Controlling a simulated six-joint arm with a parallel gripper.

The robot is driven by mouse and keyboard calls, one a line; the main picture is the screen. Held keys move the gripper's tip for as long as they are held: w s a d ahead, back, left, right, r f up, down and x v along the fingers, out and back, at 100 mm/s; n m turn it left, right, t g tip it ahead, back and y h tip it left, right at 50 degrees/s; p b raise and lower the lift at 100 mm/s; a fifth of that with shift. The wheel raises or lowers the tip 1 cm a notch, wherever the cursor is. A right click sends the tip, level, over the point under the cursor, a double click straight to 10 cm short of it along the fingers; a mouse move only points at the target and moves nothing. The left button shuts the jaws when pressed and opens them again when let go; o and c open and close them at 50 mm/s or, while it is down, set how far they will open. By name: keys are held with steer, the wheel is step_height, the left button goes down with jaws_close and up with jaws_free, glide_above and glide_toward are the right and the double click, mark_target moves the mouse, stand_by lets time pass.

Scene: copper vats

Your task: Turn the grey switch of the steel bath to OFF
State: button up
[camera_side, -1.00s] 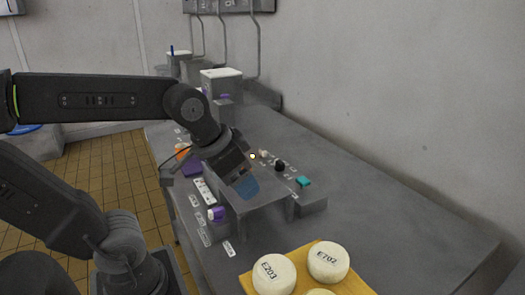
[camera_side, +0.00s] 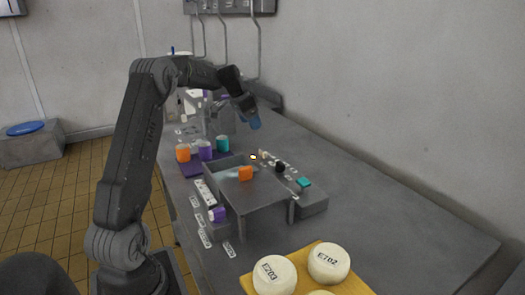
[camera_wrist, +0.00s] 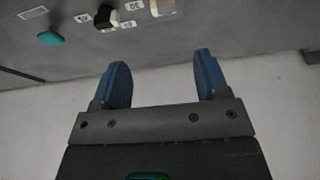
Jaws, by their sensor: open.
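The steel bath (camera_side: 262,198) stands on the grey bench in the side view. Along its right side runs a strip with a teal knob (camera_side: 304,183), a black knob (camera_side: 280,167) and a small pale knob (camera_side: 265,155). In the wrist view, the teal knob (camera_wrist: 50,38), a black-and-white knob (camera_wrist: 106,16) and a pale piece (camera_wrist: 162,7) lie along the top edge among small labels. I cannot tell which is the grey switch, or read its position. My gripper (camera_side: 252,116) is open and empty, beyond and above the far end of the strip. Its blue fingers (camera_wrist: 160,75) are apart.
An orange block (camera_side: 246,173) is at the bath's plate. Orange, purple and teal jars (camera_side: 205,150) stand on a purple mat left of the bath. White-lidded pots (camera_side: 328,262) sit on a yellow board in front. The bench to the right is clear up to the wall.

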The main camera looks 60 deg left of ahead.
mark_target(263, 151)
steer(key=x, duration=1.4)
steer(key=shift+a, duration=0.3)
steer(key=shift+c, duration=0.4)
steer(key=c, duration=0.8)
steer(key=shift+c, duration=0.2)
